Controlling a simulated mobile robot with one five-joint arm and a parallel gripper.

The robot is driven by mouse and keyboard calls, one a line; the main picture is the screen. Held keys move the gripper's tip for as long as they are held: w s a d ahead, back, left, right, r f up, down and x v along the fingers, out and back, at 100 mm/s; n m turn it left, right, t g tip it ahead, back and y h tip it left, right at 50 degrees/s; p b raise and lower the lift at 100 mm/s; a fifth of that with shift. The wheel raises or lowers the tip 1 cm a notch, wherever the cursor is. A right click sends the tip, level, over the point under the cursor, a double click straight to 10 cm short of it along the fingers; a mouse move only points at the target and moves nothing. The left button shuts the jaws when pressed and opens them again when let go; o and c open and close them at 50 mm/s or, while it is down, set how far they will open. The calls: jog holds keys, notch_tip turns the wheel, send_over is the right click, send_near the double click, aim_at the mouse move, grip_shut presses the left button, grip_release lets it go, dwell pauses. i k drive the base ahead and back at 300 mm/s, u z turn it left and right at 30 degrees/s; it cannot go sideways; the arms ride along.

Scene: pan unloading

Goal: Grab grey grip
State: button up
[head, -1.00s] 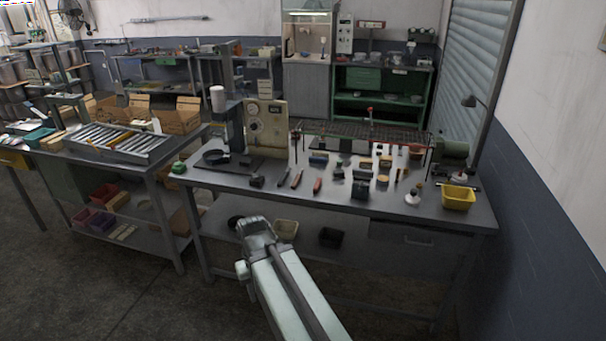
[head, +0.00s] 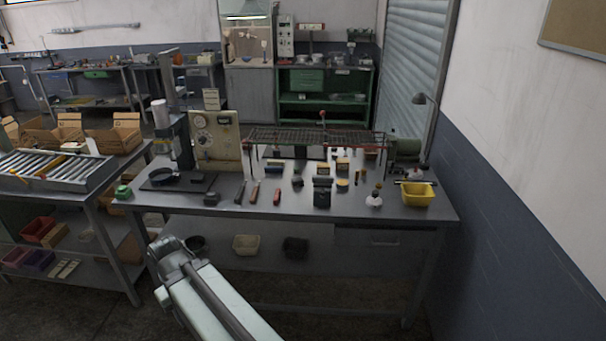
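A dark round pan (head: 165,178) sits on a dark plate at the left of the metal workbench (head: 225,209), below an upright press-like device (head: 180,150). A short dark part at the pan's right may be its handle, but it is too small to tell. I cannot make out a clearly grey grip. Several hand tools lie on the bench, one with a dark handle (head: 240,192) and one with a red handle (head: 277,196). My arm reaches up from the bottom, ending in a joint in front of the bench. My gripper's fingers do not show.
A roller conveyor table (head: 50,172) with cardboard boxes behind stands at the left. A yellow bin (head: 417,193) sits at the bench's right end. A wire rack (head: 315,138) stands at the bench's back. Small bins lie on the lower shelf. A wall closes the right side.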

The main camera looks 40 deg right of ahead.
aim_at(321, 179)
jog(key=i, duration=1.3)
jog(key=z, duration=0.1)
